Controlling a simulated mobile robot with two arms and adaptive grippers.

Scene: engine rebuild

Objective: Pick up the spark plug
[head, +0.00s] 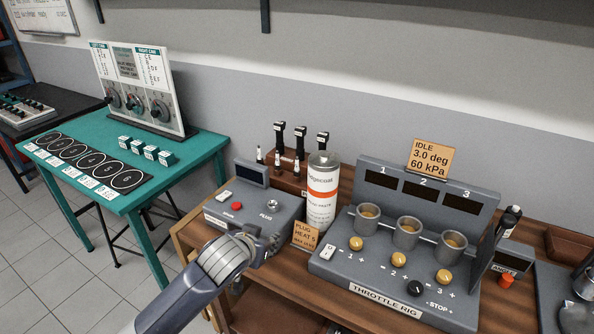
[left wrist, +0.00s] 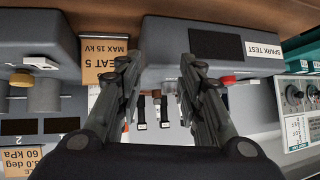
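Several small spark plugs with white bodies and dark tips stand at a wooden rack (head: 289,184) behind the spark tester; one spark plug (head: 259,155) is at its left end. My left gripper (head: 273,242) is at the front right corner of the grey spark tester (head: 235,217), its fingers mostly hidden by my wrist in the head view. In the left wrist view my left gripper (left wrist: 158,68) is open, with nothing held between its fingers. The tester also shows there (left wrist: 165,50). My right gripper is not in view.
Black coil-like parts (head: 280,132) rise from the rack. A white and orange can (head: 321,195) stands close to the tester's right. The card sign (head: 305,235) stands before it. The throttle rig (head: 400,255) fills the right. A green table (head: 125,195) is at left.

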